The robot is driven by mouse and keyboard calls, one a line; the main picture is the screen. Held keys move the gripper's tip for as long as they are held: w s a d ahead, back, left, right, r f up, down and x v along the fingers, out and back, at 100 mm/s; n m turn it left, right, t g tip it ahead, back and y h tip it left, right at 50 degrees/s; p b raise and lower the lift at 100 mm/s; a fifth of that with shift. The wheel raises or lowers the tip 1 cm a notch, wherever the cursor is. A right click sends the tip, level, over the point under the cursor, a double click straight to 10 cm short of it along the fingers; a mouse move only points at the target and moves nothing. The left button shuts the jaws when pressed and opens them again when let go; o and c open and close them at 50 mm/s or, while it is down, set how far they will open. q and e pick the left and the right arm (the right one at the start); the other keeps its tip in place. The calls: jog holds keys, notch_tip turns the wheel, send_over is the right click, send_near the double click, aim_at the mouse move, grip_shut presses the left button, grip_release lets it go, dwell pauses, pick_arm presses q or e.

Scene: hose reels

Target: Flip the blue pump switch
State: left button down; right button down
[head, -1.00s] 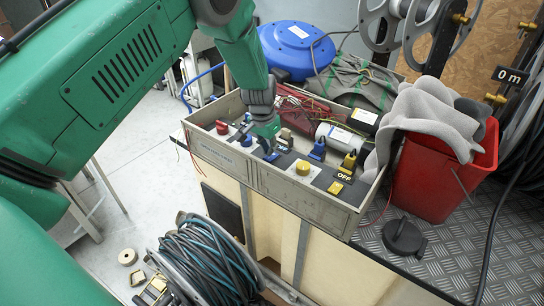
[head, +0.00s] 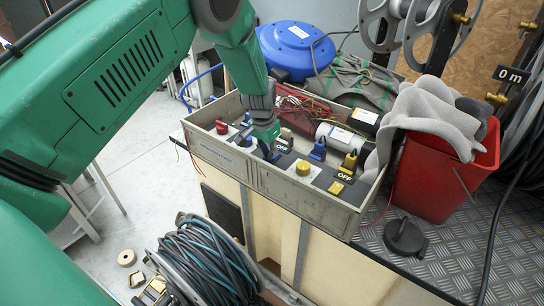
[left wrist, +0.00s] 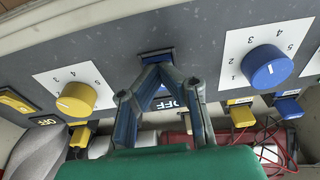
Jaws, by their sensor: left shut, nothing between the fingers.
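My left gripper (head: 270,139) is low over the control panel, with its fingers shut and empty. In the left wrist view its fingertips (left wrist: 158,67) meet right at a small dark-blue switch (left wrist: 155,54) on the grey panel. They look to be at or against it, but contact cannot be told. An OFF label (left wrist: 168,103) shows between the fingers, partly covered. My right gripper is not in view.
Wires and a red bucket (head: 430,180) with grey cloth lie behind and right. A hose reel (head: 205,262) stands in front.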

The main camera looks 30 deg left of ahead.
pick_arm(q)
jog(key=shift+f, duration=0.2)
jog(key=shift+r+p, duration=2.85)
jog(key=shift+r, duration=0.75)
